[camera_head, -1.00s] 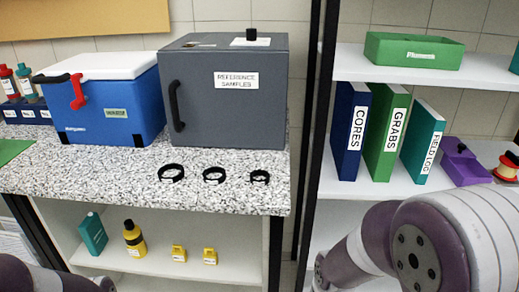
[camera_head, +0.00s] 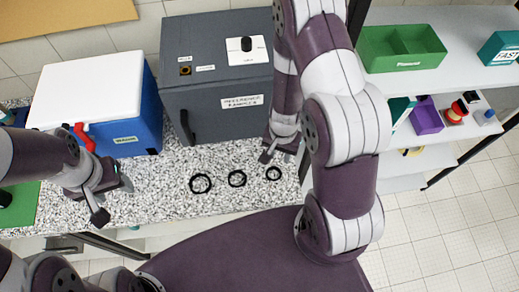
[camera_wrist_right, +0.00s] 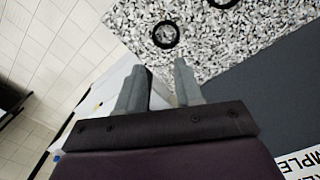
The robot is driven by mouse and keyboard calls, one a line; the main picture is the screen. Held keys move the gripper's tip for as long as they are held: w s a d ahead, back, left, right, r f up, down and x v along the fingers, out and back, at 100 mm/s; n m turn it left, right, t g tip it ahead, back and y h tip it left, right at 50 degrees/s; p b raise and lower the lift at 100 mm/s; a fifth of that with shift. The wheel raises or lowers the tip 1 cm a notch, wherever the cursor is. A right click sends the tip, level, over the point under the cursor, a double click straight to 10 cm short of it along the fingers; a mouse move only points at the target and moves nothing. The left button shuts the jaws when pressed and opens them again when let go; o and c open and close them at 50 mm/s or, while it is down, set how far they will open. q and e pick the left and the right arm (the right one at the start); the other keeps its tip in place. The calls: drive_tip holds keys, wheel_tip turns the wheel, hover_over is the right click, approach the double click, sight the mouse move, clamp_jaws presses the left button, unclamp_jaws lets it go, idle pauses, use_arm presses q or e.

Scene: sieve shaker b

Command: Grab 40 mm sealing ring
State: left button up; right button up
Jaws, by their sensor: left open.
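Three black rings lie flat in a row on the speckled counter: a larger left ring (camera_head: 200,183), a middle ring (camera_head: 237,178) and a smaller right ring (camera_head: 273,173). No size marking is legible on them. My right gripper (camera_head: 279,155) is open and empty, above the counter just behind the right ring. In the right wrist view its fingers (camera_wrist_right: 159,88) are apart, with the right ring (camera_wrist_right: 165,35) beyond them and part of the middle ring (camera_wrist_right: 223,2) at the top edge. My left gripper (camera_head: 112,202) is open and empty above the counter's left part.
The speckled counter (camera_head: 160,200) is clear around the rings. Behind them stands the grey reference samples box (camera_head: 215,115), which also shows in the right wrist view (camera_wrist_right: 285,110). A blue cooler (camera_head: 147,112) with a white lid stands to its left. Shelves with a green bin (camera_head: 402,62) are at right.

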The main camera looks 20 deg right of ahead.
drive_tip(key=f+b, duration=0.1)
drive_tip(key=f, duration=0.1)
drive_tip(key=b, duration=0.3)
hover_over(280, 175)
drive_tip(key=f, duration=0.2)
drive_tip(key=s+f, duration=0.1)
drive_tip(key=f, duration=0.1)
drive_tip(key=shift+d+f, duration=0.15)
drive_tip(key=shift+d, duration=0.05)
drive_tip(key=shift+w+f, duration=0.2)
drive_tip(key=shift+f, duration=0.15)
drive_tip(key=f, duration=0.1)
drive_tip(key=w+f, duration=0.1)
drive_tip(key=shift+a+f, duration=0.3)
drive_tip(key=shift+f, duration=0.05)
wheel_tip(280, 175, down, 2)
drive_tip(key=shift+s+f, duration=0.15)
drive_tip(key=shift+s+d+f, duration=0.1)
drive_tip(key=shift+s, duration=0.1)
drive_tip(key=shift+w, duration=0.15)
clamp_jaws()
use_arm(q)
drive_tip(key=f, duration=0.1)
drive_tip(key=s+f, duration=0.1)
drive_tip(key=f, duration=0.1)
drive_tip(key=shift+s+d+f, duration=0.25)
drive_tip(key=shift+s+f, duration=0.05)
drive_tip(key=shift+s, duration=0.05)
